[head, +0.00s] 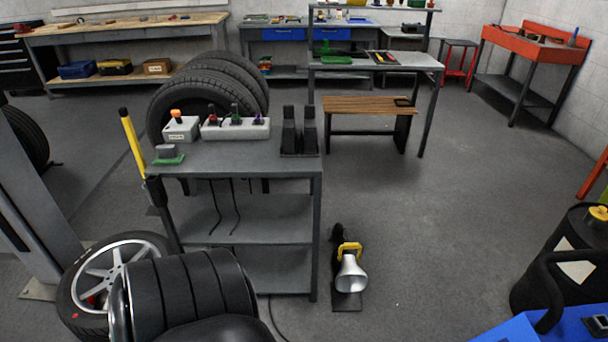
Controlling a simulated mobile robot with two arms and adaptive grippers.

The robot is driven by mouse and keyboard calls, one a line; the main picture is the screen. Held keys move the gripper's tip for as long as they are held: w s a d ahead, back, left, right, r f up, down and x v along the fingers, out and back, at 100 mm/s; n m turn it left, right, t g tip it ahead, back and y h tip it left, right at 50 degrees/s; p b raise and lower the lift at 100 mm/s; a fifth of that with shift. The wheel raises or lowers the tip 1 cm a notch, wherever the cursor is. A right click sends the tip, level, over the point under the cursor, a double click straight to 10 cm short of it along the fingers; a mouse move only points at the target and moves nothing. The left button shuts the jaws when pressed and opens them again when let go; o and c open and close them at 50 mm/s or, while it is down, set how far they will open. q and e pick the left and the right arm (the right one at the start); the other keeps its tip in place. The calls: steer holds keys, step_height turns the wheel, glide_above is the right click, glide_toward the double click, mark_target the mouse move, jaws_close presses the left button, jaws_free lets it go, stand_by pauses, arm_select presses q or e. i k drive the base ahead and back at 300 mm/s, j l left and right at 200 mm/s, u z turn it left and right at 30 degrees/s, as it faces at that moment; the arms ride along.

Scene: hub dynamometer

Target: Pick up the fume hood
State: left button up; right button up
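The fume hood appears to be the silver, flared funnel (351,274) with a yellow handle, low on the floor right of the grey shelf table. It sits on or against a dark stand, whose flat base (347,301) shows below it. The funnel's wide mouth faces toward me and slightly down. Its back side is hidden. Neither of my grippers is in the head view, and nothing is seen touching the funnel.
The grey shelf table (245,157) stands left of the funnel, carrying control boxes and black upright pieces. A black drum (560,262) stands right. The floor right of the funnel is clear.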

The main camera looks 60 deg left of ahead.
mark_target(351, 280)
steer(key=u, duration=1.55)
steer(key=i+j+z, duration=0.15)
steer(key=i+j, duration=0.45)
steer(key=j, duration=0.15)
